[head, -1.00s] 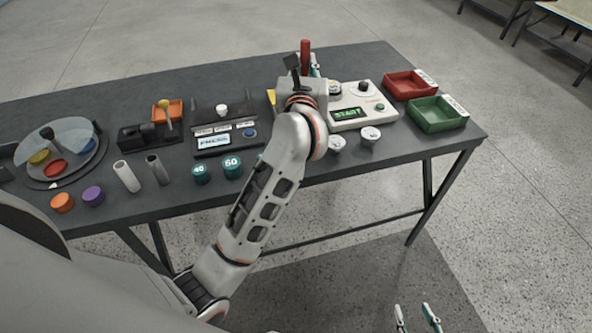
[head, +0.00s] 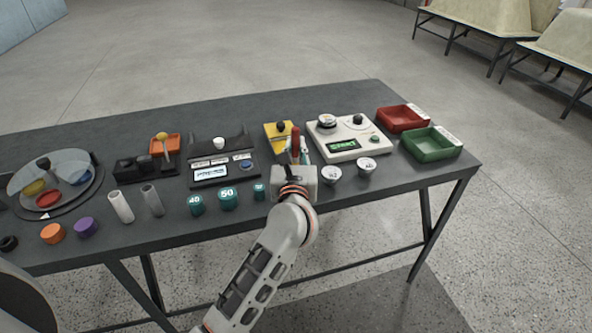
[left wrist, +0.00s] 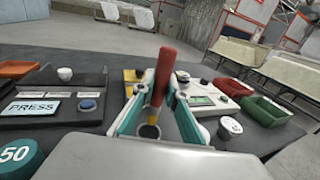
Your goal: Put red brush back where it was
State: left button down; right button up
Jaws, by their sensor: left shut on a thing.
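The red brush (head: 295,141) is held upright by my left gripper (head: 298,160), in front of the yellow block and left of the START console. In the left wrist view the red brush (left wrist: 162,70) tilts slightly between the teal fingers of the left gripper (left wrist: 155,98), which are shut on it. A dark ring shows below the brush there; I cannot tell whether the brush touches it. The brush's lower end is partly hidden by the gripper in the head view. My right gripper is not in view.
A yellow block (head: 273,131) with a black knob and a white START console (head: 356,150) stand close behind. Two white-topped pots (head: 331,174) are close right, teal cylinders (head: 228,200) left. Red (head: 401,123) and green (head: 433,148) trays are at the right end.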

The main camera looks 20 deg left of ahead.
pick_arm(q)
jog(key=shift+f, duration=0.7)
notch_tip(320, 180, down, 5)
jog(key=shift+f+b, duration=0.15)
jog(key=shift+b, duration=0.75)
jog(key=shift+f, duration=0.3)
jog(key=c, duration=2.1)
grip_release()
jog(key=shift+o, duration=0.4)
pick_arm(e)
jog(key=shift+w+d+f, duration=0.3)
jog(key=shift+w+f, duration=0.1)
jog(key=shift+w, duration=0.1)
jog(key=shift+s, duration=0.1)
